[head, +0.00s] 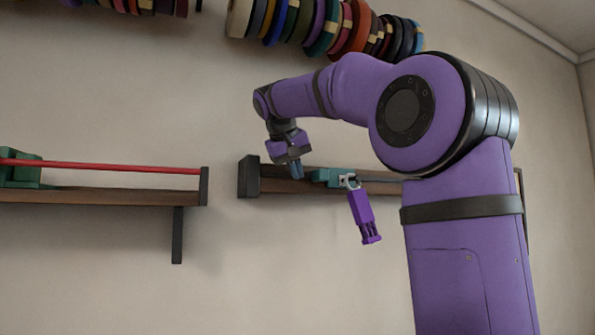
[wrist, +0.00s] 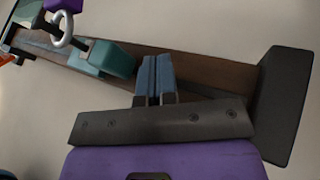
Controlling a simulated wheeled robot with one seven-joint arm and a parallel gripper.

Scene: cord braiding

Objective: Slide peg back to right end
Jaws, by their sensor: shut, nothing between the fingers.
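A wooden rail (head: 287,186) is on the wall behind my arm. A teal block (head: 325,177) sits on it and also shows in the wrist view (wrist: 108,60). A pale ring (head: 349,182) hangs beside the block, around a dark pin in the wrist view (wrist: 62,28). A purple piece (head: 361,211) hangs from the ring. Which part is the peg I cannot tell for sure. My gripper (head: 298,172) is in front of the rail, left of the teal block. Its blue fingers (wrist: 157,66) are shut and empty, apart from the block. My arm hides the rail's right part.
A dark end block (head: 248,177) closes the rail's left end and is large in the wrist view (wrist: 289,105). A second rail (head: 110,197) with a red rod (head: 120,168) and green block (head: 20,170) is at left. Spools (head: 320,28) hang above.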

